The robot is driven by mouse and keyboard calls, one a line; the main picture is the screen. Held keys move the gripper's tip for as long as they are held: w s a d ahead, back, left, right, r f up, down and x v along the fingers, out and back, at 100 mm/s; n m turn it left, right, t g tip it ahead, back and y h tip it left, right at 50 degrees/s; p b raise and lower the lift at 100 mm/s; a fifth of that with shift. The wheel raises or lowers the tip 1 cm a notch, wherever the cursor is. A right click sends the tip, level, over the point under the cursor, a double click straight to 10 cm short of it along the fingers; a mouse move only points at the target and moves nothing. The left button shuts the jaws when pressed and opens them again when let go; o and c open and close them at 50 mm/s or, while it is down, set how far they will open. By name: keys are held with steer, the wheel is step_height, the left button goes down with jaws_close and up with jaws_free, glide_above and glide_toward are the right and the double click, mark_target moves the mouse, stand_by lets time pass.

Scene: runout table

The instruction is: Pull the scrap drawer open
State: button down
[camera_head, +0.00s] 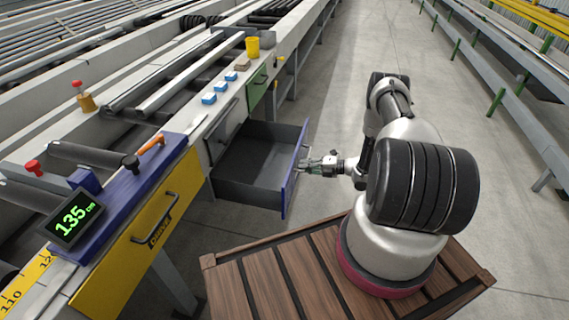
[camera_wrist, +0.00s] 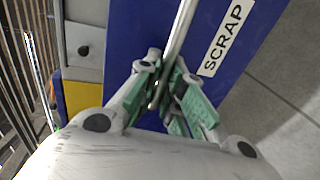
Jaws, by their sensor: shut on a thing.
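The scrap drawer (camera_head: 289,183) has a blue front and a grey box, and it stands pulled well out from the runout table (camera_head: 196,150). Its inside looks empty in the head view. In the wrist view the blue front (camera_wrist: 119,30) carries a white SCRAP label (camera_wrist: 226,39) and a metal bar handle (camera_wrist: 184,28). My gripper (camera_head: 306,166) is at the outer face of the drawer front. In the wrist view its green-padded fingers (camera_wrist: 166,97) are shut around the bar handle.
A yellow drawer (camera_head: 130,250) with a dark handle is shut at the near left, and a green drawer (camera_head: 258,86) is shut farther along. Blue blocks (camera_head: 209,99) and a yellow cup (camera_head: 252,47) stand on the table top. Grey floor (camera_head: 480,210) is clear on the right.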

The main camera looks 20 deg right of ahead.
steer(key=f+v, duration=0.1)
steer(key=v, duration=0.5)
steer(key=shift+s+d, duration=0.25)
steer(key=shift+d, duration=0.2)
steer(key=shift+f, duration=0.1)
steer(key=c, duration=1.5)
jaws_free()
steer(key=v, duration=1.2)
